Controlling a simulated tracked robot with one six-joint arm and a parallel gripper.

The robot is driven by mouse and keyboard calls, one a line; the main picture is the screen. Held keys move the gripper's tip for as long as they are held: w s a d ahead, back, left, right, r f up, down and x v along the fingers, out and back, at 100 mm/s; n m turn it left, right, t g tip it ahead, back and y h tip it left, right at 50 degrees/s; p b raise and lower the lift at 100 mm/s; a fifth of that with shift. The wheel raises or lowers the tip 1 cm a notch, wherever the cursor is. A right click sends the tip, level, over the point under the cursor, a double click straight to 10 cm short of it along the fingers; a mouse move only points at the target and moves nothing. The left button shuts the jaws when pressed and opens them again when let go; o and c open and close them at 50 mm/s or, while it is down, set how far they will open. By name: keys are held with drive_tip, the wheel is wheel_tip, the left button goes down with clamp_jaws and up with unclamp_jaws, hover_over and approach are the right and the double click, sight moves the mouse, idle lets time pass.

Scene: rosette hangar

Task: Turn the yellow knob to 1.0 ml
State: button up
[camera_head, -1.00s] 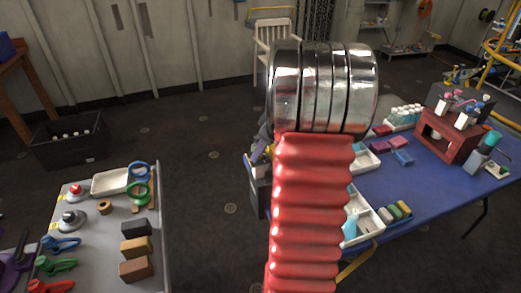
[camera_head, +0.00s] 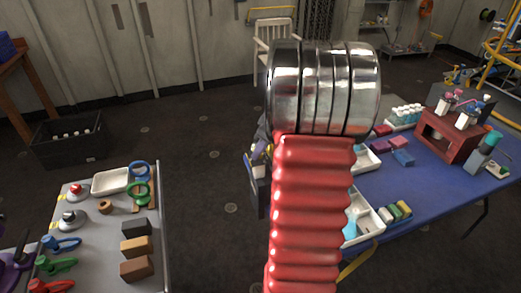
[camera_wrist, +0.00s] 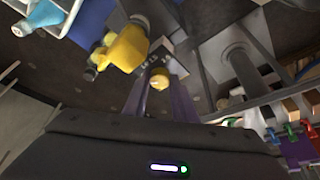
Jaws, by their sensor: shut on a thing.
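In the wrist view, the yellow knob (camera_wrist: 160,79) is a small rounded piece between the tips of my gripper's two purple fingers (camera_wrist: 159,88). My gripper is shut on it. A grey block (camera_wrist: 152,60) with small dark marks, too small to read, sits right behind the knob. A larger yellow fitting (camera_wrist: 126,47) is just left of it. In the head view, my red and silver arm hides the knob and most of the gripper. The knob's setting cannot be read.
In the head view, a blue table (camera_head: 408,185) on the right holds trays, coloured blocks and a red housing (camera_head: 447,135). A grey table (camera_head: 98,245) with coloured handles and blocks stands at left. A black crate (camera_head: 68,140) is on the floor. Open floor lies between.

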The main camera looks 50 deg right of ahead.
drive_tip(key=shift+a+m+h, duration=0.15)
drive_tip(key=shift+m+h, duration=0.5)
drive_tip(key=shift+m, duration=1)
drive_tip(key=shift+a+m+h, duration=0.15)
drive_tip(key=shift+m+h, duration=0.5)
drive_tip(key=shift+m, duration=1)
drive_tip(key=o, duration=1)
drive_tip(key=shift+g, duration=0.3)
drive_tip(key=shift+o, duration=0.2)
drive_tip(key=v, duration=1.3)
drive_tip(key=shift+r, duration=0.3)
drive_tip(key=shift+s, duration=0.15)
drive_tip(key=shift+m, duration=0.4)
